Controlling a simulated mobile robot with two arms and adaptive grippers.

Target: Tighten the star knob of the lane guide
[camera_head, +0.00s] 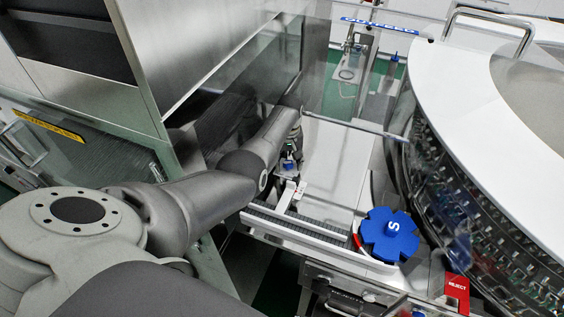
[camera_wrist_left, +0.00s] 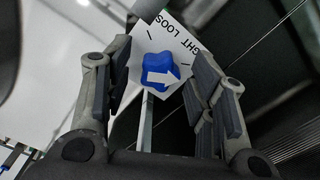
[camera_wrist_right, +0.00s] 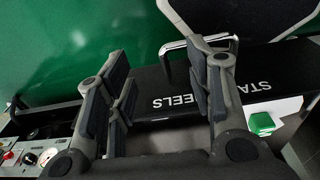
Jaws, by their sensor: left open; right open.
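The blue star knob (camera_wrist_left: 158,70) with a white arrow on top sits on a white label plate (camera_wrist_left: 190,48) in the left wrist view. The plate's lettering is partly hidden; "GHT LOOS" shows. My left gripper (camera_wrist_left: 161,58) is open, with one finger on each side of the knob. The fingers look apart from it; contact cannot be judged. In the head view a small blue bit of the knob (camera_head: 288,165) shows by my left gripper (camera_head: 289,152), beside the lane guide (camera_head: 290,195). My right gripper (camera_wrist_right: 166,95) is open and empty, away from the knob.
A large blue star wheel (camera_head: 375,244) marked "S" lies right of the conveyor (camera_head: 310,230). The round washer (camera_head: 470,120) fills the right side. A black rack with "STA…EELS" lettering (camera_wrist_right: 180,103) is behind my right gripper.

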